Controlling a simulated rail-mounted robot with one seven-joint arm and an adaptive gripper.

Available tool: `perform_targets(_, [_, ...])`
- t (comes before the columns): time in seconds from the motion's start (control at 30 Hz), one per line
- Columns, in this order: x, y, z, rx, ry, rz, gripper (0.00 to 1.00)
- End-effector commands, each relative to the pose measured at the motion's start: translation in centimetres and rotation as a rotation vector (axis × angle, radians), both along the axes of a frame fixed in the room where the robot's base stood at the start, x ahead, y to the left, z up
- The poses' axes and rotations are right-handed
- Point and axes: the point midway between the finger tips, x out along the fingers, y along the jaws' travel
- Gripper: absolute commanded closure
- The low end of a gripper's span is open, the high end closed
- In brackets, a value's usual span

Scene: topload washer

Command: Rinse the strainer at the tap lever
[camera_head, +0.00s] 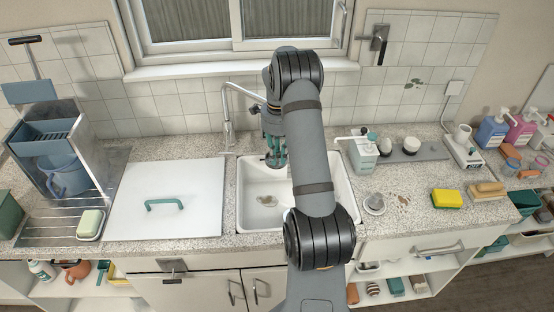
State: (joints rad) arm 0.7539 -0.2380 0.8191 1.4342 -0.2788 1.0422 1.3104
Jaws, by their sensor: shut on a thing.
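My gripper (276,160) points down over the back part of the white sink (345,190), close to the tap (228,118). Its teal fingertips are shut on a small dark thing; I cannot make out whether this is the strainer. The tap's spout arches right, and its end is hidden behind my gripper. Brownish bits lie at the drain (267,200). A small round grey piece with a knob (375,204) stands on the counter right of the sink. A metal lever (379,38) is on the wall right of the window; I cannot tell if it works the tap.
A white board with a green handle (164,204) lies left of the sink, beside a dish rack (60,228). A soap dispenser (363,154), a yellow sponge (446,199) and a brush (487,189) stand right. My arm hides the sink's right part.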

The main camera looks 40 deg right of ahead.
Motion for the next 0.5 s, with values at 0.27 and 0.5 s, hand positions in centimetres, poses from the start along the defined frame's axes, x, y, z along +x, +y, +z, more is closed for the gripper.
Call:
perform_targets(0.27, [-0.21, -0.88, 0.02, -0.001, -0.001, -0.001, 1.0])
perform_targets(0.5, [-0.29, -1.11, 0.03, -0.001, -0.001, 0.001, 1.0])
